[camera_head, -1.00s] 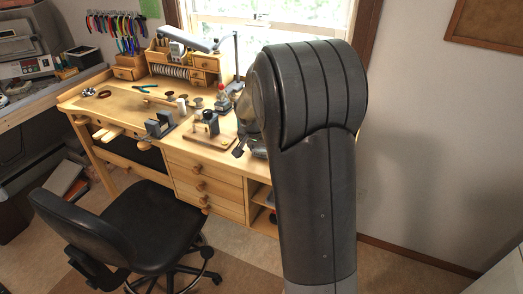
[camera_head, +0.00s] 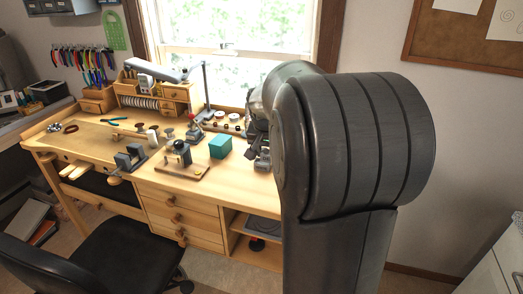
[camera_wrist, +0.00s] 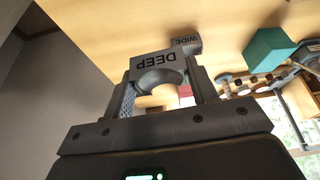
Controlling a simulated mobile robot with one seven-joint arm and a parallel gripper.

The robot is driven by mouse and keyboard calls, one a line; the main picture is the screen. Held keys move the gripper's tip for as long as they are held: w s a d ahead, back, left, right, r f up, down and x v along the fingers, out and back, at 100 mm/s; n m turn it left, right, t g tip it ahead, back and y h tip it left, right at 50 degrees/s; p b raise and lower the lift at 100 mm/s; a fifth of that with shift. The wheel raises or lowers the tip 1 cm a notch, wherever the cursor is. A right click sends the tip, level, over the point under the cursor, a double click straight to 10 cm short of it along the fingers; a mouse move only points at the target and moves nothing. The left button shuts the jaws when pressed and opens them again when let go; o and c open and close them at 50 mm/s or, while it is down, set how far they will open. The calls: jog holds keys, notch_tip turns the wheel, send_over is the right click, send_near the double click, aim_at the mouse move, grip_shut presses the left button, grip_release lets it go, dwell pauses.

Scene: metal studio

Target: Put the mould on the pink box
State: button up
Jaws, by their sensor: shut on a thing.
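In the wrist view my gripper (camera_wrist: 163,84) is shut on a dark grey block with an arched cut-out, lettered DEEP, which I take to be the mould (camera_wrist: 155,65). In the head view no pink box can be made out, and my arm covers the right end of the bench.
The wooden workbench (camera_head: 205,186) carries a teal box (camera_head: 220,146), a block tool on a wooden base (camera_head: 178,155), a small vice (camera_head: 130,158) and a wooden organiser (camera_head: 155,95). The teal box also shows in the wrist view (camera_wrist: 268,52). A black chair (camera_head: 125,225) stands in front.

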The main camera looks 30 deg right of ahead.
jog(key=w+d+r, duration=0.3)
jog(key=w+d, duration=0.3)
jog(key=d, duration=0.4)
jog(key=w+d+r, duration=0.3)
jog(key=w+d, duration=0.4)
jog(key=d, duration=0.4)
jog(key=shift+m, duration=0.4)
jog(key=w+a+f, duration=0.2)
jog(key=w, duration=0.1)
jog(key=w+a+f, duration=0.2)
jog(key=w, duration=0.1)
jog(key=w+a+f, duration=0.2)
jog(key=w, duration=0.1)
jog(key=shift+a+f, duration=0.25)
jog(key=shift+a, duration=0.1)
jog(key=shift+f, duration=2)
jog(key=shift+f, duration=0.1)
jog(key=o, duration=1.2)
jog(key=shift+f, duration=0.1)
